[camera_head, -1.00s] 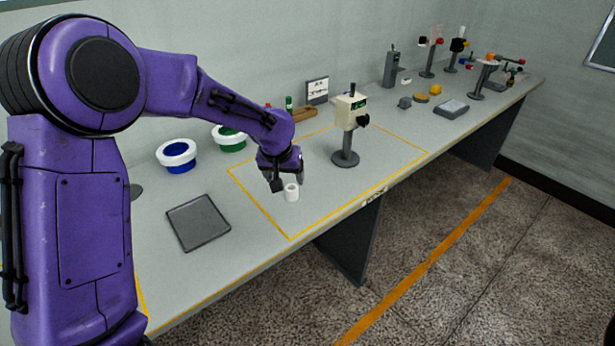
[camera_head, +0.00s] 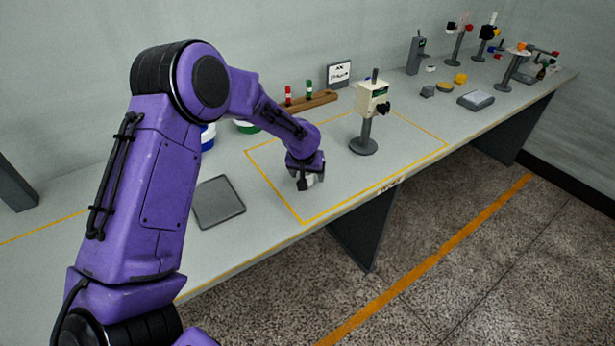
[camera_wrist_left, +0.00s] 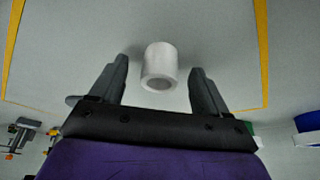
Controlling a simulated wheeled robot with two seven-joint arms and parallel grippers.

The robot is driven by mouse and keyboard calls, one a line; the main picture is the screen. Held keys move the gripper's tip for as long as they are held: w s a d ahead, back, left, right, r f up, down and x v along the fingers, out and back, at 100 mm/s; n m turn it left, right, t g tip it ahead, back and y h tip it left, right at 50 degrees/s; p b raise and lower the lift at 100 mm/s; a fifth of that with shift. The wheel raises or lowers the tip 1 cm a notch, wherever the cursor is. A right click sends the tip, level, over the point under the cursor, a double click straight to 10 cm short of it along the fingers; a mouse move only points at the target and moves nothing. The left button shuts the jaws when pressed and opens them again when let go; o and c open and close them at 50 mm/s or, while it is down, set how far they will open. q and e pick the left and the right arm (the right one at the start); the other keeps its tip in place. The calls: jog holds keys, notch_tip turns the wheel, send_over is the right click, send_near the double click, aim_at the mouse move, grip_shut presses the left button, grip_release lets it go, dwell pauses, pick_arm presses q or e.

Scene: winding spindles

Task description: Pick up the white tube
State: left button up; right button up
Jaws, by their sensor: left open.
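The white tube (camera_wrist_left: 160,58) stands on the grey bench inside the yellow-taped area, its open end facing the left wrist camera. My left gripper (camera_wrist_left: 158,64) is open, with one dark finger on each side of the tube near its tips. A gap shows between the tube and each finger in that view. In the head view my left gripper (camera_head: 308,184) points down low over the bench, and its fingers hide most of the tube. My right gripper is not in view.
A flat dark tray (camera_head: 217,202) lies to the left. A wooden rack (camera_head: 309,102) and a sign (camera_head: 339,73) stand behind. Bare bench lies around the tube.

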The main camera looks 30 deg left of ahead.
pick_arm(q)
jog(key=c, duration=1.1)
